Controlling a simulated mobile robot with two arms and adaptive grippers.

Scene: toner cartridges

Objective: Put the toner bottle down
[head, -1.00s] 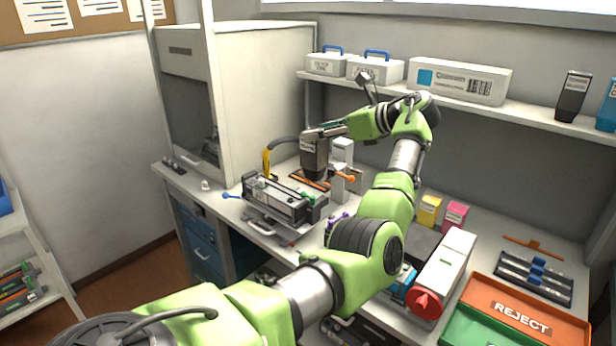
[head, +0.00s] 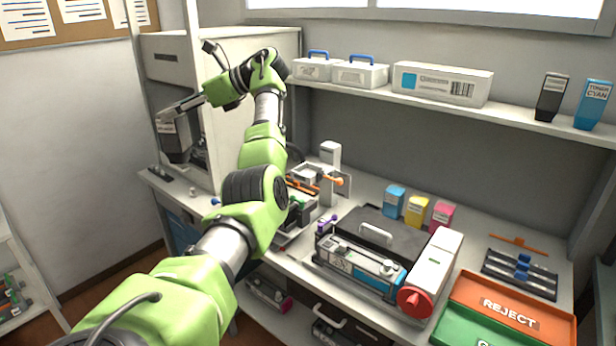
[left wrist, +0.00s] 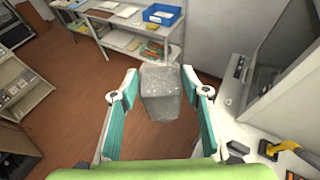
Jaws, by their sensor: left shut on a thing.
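The toner bottle (head: 174,140) is dark with a pale label and hangs roughly upright in my left gripper (head: 178,108), at the left of the head view. It is in front of the pale cabinet's (head: 225,52) open side; whether it is inside the opening I cannot tell. In the left wrist view the bottle (left wrist: 162,97) shows as a grey block between the two teal fingers of my left gripper (left wrist: 160,84), with floor seen beyond it. My right gripper is not in view.
On the bench stand a fixture with orange handles (head: 302,186), a printer unit with a red knob (head: 416,301) and small cyan, yellow and magenta boxes (head: 416,210). More bottles (head: 552,97) stand on the shelf.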

